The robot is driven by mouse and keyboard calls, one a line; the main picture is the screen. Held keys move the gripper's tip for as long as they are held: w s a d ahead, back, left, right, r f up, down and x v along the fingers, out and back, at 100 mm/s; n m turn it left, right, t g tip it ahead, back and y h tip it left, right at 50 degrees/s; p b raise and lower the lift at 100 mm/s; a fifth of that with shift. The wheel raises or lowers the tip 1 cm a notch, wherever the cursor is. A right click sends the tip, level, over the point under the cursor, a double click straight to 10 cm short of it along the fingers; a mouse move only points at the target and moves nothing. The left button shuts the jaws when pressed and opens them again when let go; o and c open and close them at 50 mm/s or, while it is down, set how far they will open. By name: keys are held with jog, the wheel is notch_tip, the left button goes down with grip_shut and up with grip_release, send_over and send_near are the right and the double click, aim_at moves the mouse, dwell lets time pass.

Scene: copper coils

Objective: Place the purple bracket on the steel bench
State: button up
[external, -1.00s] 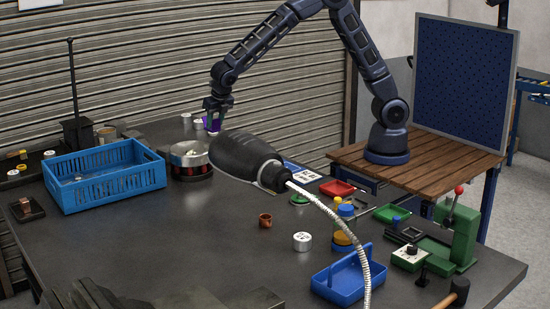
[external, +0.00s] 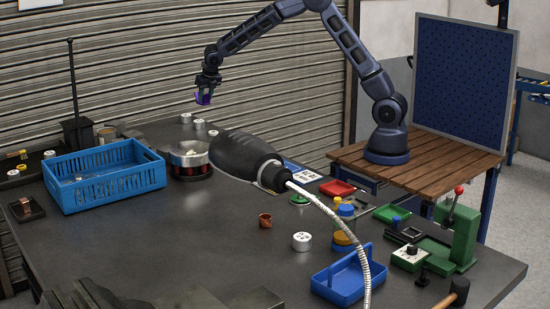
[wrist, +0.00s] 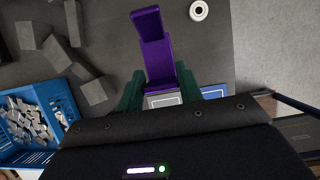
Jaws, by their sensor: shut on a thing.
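The purple bracket (external: 203,98) is held in my gripper (external: 207,88), high above the far edge of the dark steel bench (external: 230,205). In the wrist view the bracket (wrist: 154,45) is an angled purple piece. My gripper (wrist: 160,92) is shut on its lower part, with a dark green finger on each side. The bracket is clear of the bench surface. The bench top also shows below it in the wrist view (wrist: 110,20).
A blue crate (external: 105,175) stands at the left and a round metal dish (external: 188,158) beside it. A large dark motor-like housing (external: 243,155) lies mid-bench. White cylinders (external: 186,118) stand at the far edge. Bare bench lies front and centre-left.

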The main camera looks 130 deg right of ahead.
jog(key=s+d, duration=0.4)
jog(key=f, duration=2)
jog(key=shift+d, duration=0.2)
jog(key=o, duration=1)
jog(key=shift+f, duration=0.1)
